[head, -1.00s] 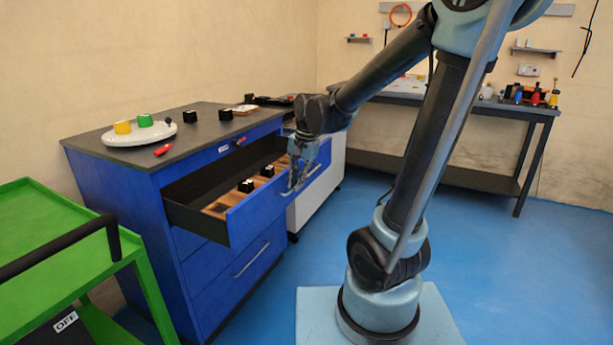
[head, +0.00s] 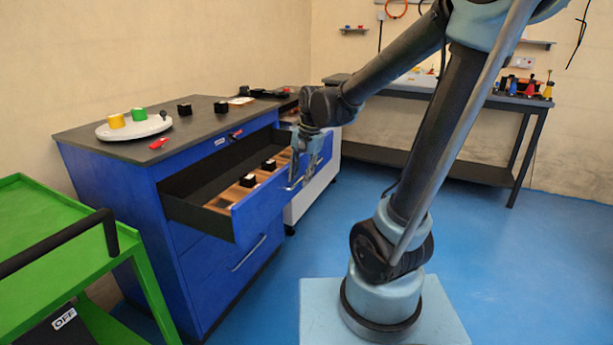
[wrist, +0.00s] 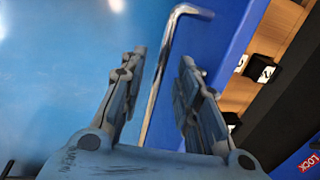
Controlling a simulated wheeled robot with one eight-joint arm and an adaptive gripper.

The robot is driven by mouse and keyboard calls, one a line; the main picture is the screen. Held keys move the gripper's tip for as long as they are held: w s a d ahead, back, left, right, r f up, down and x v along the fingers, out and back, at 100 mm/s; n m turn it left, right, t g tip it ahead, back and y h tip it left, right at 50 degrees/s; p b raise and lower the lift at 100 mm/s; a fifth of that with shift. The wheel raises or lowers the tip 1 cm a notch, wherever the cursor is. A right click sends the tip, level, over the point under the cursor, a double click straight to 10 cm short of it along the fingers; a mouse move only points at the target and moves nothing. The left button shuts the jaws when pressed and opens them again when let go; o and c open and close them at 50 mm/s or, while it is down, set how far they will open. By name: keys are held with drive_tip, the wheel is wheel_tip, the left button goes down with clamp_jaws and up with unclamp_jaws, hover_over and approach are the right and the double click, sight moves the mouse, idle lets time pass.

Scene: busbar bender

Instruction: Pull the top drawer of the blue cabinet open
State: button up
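The blue cabinet (head: 122,205) stands at the left with a dark top. Its top drawer (head: 262,205) is pulled well out, showing a dark interior and a wooden insert with black blocks. My gripper (head: 297,182) is at the drawer front, near the right part of its handle. In the wrist view, the bent metal handle (wrist: 160,85) runs between the two fingers of my gripper (wrist: 160,75). The fingers are apart, with a visible gap on each side of the bar. Contact with the handle cannot be made out.
A green cart (head: 58,225) with a black handle stands at the left front. A white round plate (head: 134,127) and small parts lie on the cabinet top. A grey workbench (head: 440,165) stands at the back.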

drive_tip(key=shift+r, duration=0.1)
wheel_tip(320, 180, up, 11)
drive_tip(key=d, duration=0.2)
drive_tip(key=shift+s+r, duration=0.2)
drive_tip(key=shift+s, duration=0.2)
drive_tip(key=shift+d, duration=0.15)
drive_tip(key=s+d+f+n+t+h, duration=0.1)
drive_tip(key=s+d+f+n, duration=0.4)
drive_tip(key=s+d+f, duration=1)
drive_tip(key=shift+d+f+n+h, duration=0.3)
drive_tip(key=shift+d+f+h, duration=0.2)
drive_tip(key=shift+d+f, duration=0.5)
drive_tip(key=shift+w+f, duration=0.15)
drive_tip(key=shift+w, duration=0.3)
